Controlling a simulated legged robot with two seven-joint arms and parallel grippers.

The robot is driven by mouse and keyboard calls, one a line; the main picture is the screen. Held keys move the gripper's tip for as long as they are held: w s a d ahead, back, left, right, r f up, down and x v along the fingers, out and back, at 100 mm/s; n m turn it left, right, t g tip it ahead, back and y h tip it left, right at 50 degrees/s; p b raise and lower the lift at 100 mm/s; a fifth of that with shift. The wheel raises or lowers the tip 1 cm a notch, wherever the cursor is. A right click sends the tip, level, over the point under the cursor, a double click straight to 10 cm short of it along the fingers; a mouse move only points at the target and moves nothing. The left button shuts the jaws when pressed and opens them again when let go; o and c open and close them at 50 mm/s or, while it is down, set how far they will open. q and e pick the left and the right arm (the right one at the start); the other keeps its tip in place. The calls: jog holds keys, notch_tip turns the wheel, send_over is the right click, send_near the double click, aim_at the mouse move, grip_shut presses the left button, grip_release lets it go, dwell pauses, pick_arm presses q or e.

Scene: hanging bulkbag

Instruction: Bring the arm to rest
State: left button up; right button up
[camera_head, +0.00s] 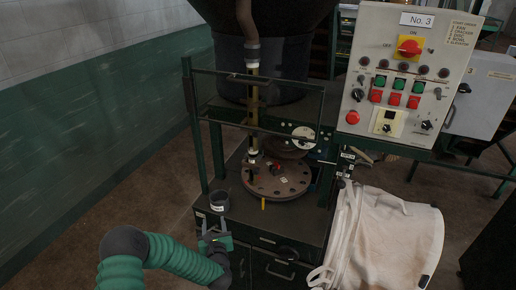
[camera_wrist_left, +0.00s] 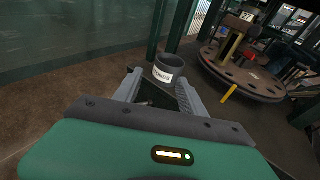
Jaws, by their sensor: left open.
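My left arm (camera_head: 165,258) comes in from the lower left of the head view. Its green-backed left gripper (camera_head: 214,226) is just in front of a small dark cup (camera_head: 220,201) at the bench's front left corner. The gripper is open. In the left wrist view the two grey fingers (camera_wrist_left: 158,92) are spread, and the labelled cup (camera_wrist_left: 168,66) stands upright beyond them. I cannot tell whether the fingers touch it. My right gripper does not show in either view.
A control panel (camera_head: 409,75) stands at the upper right. A white bulk bag (camera_head: 385,240) hangs at the right. Open floor (camera_head: 125,195) lies left of the bench.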

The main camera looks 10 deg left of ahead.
pick_arm(q)
jog(key=s+d+r+m+g+h, duration=0.1)
jog(key=s+d+r+m+h, duration=0.15)
jog(key=d+m, duration=0.55)
jog(key=s+d+r+m+g+h, duration=0.15)
jog(key=d+m+h, duration=0.3)
jog(key=m, duration=0.65)
jog(key=s+r+m+g, duration=0.2)
jog(key=s+m+g, duration=0.2)
jog(key=s+m, duration=0.7)
jog(key=s+r+m+g, duration=0.2)
jog(key=s+m+g, duration=0.3)
jog(key=s+m, duration=0.6)
jog(key=s, duration=0.4)
jog(key=shift+s+d, duration=0.15)
jog(key=shift+s, duration=0.15)
